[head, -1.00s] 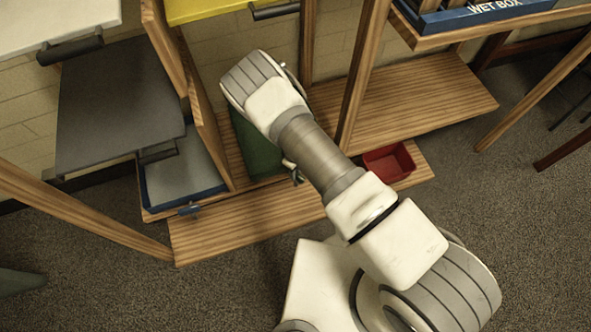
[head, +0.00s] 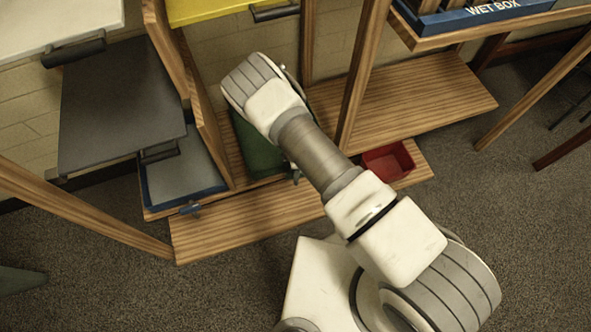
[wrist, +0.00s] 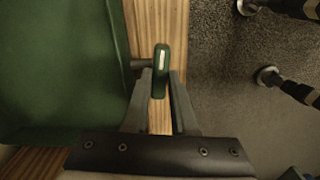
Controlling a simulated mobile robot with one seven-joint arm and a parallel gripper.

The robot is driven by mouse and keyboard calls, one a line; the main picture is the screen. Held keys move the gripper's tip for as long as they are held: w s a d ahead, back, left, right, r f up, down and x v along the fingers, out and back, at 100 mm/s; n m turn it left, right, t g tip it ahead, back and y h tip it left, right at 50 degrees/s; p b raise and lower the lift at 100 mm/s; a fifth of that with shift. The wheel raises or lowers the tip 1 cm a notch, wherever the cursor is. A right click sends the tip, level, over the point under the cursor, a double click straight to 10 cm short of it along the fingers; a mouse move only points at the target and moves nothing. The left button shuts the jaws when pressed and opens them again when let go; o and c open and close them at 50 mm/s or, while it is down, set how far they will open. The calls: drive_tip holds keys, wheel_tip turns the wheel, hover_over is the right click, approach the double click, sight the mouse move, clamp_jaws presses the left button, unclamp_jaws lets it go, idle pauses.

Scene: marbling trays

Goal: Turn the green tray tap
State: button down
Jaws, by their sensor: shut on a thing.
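The green tray (head: 257,146) sits on the low wooden shelf, partly hidden behind my arm in the head view. It fills the left of the wrist view (wrist: 62,70). The green tap handle (wrist: 161,72) sticks out beside the tray's right side in the wrist view, at the end of a short dark stem. My gripper (wrist: 162,88) is shut on the tap handle, with one finger on each side of it. In the head view my arm hides the gripper and most of the tap.
A blue tray (head: 183,172) with a blue tap (head: 190,208) is left of the green tray. A red bin (head: 388,162) stands to the right on the shelf. A wooden upright (head: 362,75) rises near my arm.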

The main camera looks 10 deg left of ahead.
drive_tip(key=shift+n, duration=0.6)
drive_tip(key=c, duration=0.7)
unclamp_jaws()
drive_tip(key=shift+r, duration=0.1)
wheel_tip(320, 180, up, 17)
drive_tip(key=p, duration=0.6)
drive_tip(key=shift+r, duration=0.15)
